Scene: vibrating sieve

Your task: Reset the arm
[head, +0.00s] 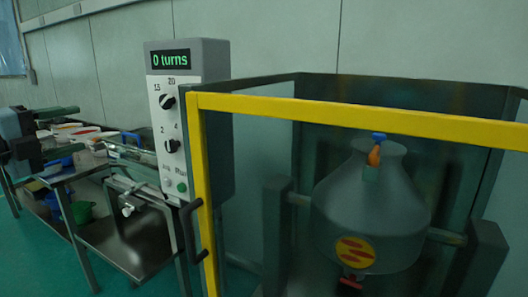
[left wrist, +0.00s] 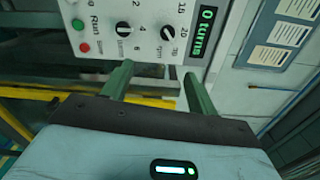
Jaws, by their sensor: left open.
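My left gripper (head: 76,131) is at the left edge of the head view, left of the control box. Its two green fingers are spread with nothing between them. In the left wrist view the open gripper (left wrist: 158,70) points toward the control panel (left wrist: 130,25), apart from it as far as I can see. The control box (head: 189,120) is grey and white, with a display (head: 170,59) reading "0 turns", two black knobs and buttons including a green one (head: 182,187). My right gripper is not in view.
A yellow-framed guard door (head: 350,115) with a dark handle stands before a grey vessel (head: 370,215) mounted between two posts. A metal bench (head: 130,235) stands left of it. A table with several containers, including a green bucket (head: 82,211) below, is at the far left.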

